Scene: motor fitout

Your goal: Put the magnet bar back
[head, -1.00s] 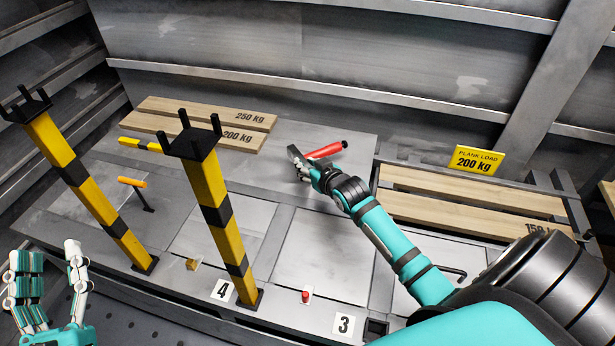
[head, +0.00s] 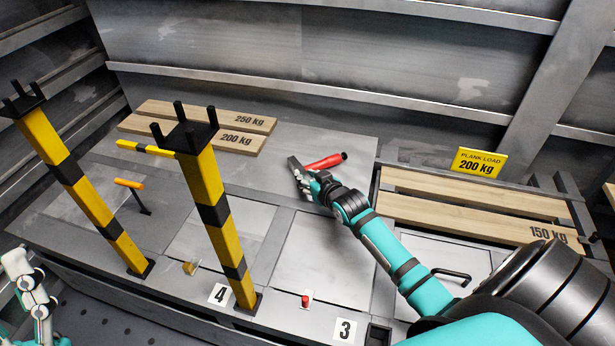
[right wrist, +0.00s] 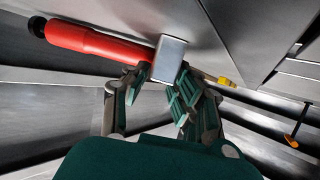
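The magnet bar, which I take to be the dark grey bar with a red handle (head: 324,162), is above or on the grey deck at the middle. In the right wrist view its red handle (right wrist: 95,43) runs to the upper left from a grey block (right wrist: 168,58). My right gripper (head: 307,184) is at the bar; in the right wrist view its fingers (right wrist: 167,82) close on both sides of the block. Whether the bar touches the deck is hidden. My left gripper (head: 22,280) is at the lower left edge, partly cut off; its opening is unclear.
Two yellow-black posts (head: 213,190) (head: 84,188) with black forked tops stand on the left. Planks (head: 150,121) lie at the back left, more planks (head: 480,184) at the right beside a yellow sign (head: 480,162). A red button (head: 306,301) sits near plate 3. The middle panels are clear.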

